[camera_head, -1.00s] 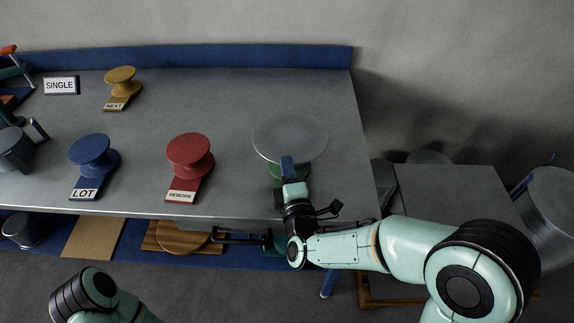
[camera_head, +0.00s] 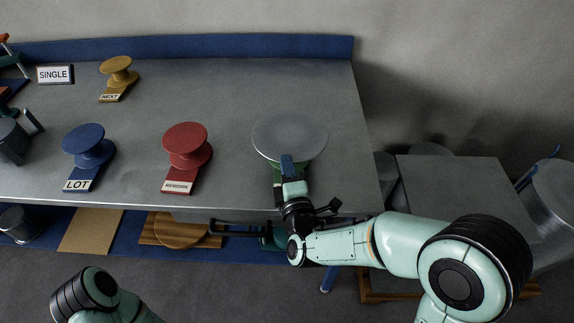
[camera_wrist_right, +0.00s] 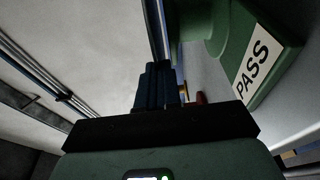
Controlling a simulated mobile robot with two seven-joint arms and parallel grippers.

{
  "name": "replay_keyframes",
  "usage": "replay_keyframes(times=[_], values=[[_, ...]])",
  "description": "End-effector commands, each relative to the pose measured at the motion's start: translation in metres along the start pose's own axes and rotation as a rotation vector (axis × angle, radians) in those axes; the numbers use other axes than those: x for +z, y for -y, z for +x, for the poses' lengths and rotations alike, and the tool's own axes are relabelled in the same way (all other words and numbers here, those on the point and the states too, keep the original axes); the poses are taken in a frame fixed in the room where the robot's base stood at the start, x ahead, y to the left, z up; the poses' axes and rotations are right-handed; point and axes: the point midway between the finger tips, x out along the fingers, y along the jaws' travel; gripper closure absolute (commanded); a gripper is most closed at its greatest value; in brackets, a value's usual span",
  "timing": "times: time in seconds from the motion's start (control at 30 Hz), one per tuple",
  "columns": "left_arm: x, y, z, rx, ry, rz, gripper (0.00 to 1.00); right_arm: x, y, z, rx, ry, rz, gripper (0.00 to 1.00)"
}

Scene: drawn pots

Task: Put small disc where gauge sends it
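A thin round grey disc (camera_head: 290,136) lies flat in the head view, over a green stand (camera_head: 278,178) near the table's right end. My right gripper (camera_head: 287,165) is shut on its near edge; in the wrist view its dark fingers (camera_wrist_right: 159,85) are close together with the disc edge-on between them. The green stand (camera_wrist_right: 268,50) there reads PASS. I cannot tell whether the disc touches its top. Red REWORK (camera_head: 186,143), blue LOT (camera_head: 87,143) and yellow NEXT (camera_head: 119,72) stands look empty. My left gripper is out of view.
A SINGLE sign (camera_head: 54,74) stands at the back left, beside partly cut-off equipment. A dark grey cylinder (camera_head: 12,141) is at the left edge. A lower grey surface (camera_head: 455,185) and a metal drum (camera_head: 557,195) are right of the table.

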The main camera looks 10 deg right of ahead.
Motion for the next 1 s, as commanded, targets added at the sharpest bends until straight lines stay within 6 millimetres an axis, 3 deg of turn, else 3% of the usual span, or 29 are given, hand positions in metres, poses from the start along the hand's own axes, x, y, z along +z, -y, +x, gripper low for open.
replay_keyframes(times=[0.77,0.9,1.0], values=[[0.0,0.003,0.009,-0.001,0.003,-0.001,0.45,0.0,0.011,0.0,0.003,0.0,0.0,1.0],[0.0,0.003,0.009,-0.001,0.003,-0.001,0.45,0.0,0.011,0.0,0.002,0.0,0.0,0.67],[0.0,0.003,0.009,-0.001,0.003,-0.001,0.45,0.0,0.011,0.0,0.001,0.0,0.0,0.67]])
